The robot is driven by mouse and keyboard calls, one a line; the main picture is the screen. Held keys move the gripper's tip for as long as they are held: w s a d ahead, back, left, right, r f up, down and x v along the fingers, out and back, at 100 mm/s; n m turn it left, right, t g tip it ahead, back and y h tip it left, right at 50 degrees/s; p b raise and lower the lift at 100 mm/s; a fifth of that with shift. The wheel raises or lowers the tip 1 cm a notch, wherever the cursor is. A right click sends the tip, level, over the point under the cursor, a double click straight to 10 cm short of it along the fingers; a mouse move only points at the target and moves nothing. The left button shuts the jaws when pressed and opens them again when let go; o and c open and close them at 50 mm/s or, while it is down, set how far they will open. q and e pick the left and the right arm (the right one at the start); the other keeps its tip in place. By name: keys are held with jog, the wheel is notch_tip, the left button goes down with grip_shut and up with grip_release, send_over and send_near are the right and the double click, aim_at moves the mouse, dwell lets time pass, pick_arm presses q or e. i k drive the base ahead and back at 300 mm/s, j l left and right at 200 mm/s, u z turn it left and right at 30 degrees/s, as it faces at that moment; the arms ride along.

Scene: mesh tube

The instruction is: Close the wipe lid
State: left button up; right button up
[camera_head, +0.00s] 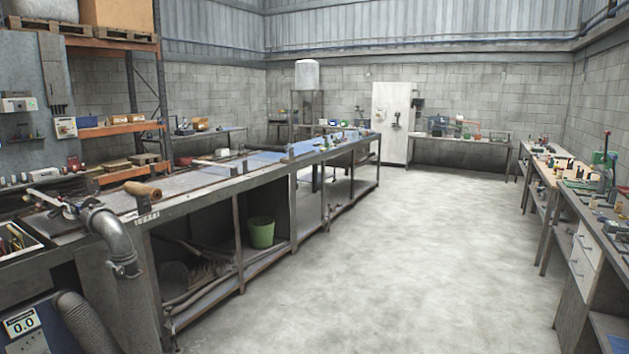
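I cannot make out a wipe container or its lid in the head view. Several small items lie on the long workbench (215,180) and on the right-hand benches, but they are too small to identify. Neither of my grippers is in view.
The long workbench has a ribbed metal duct (112,235) at its near end and a green bucket (261,232) on its lower shelf. Cluttered benches (541,165) line the right wall. A white door or cabinet (393,121) stands at the back. The concrete floor (420,260) between is clear.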

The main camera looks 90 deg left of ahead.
aim_at(54, 208)
jog(key=u, duration=4.3)
jog(key=i+j, duration=0.15)
jog(key=i, duration=0.2)
jog(key=i+j, duration=0.1)
jog(key=i, duration=0.25)
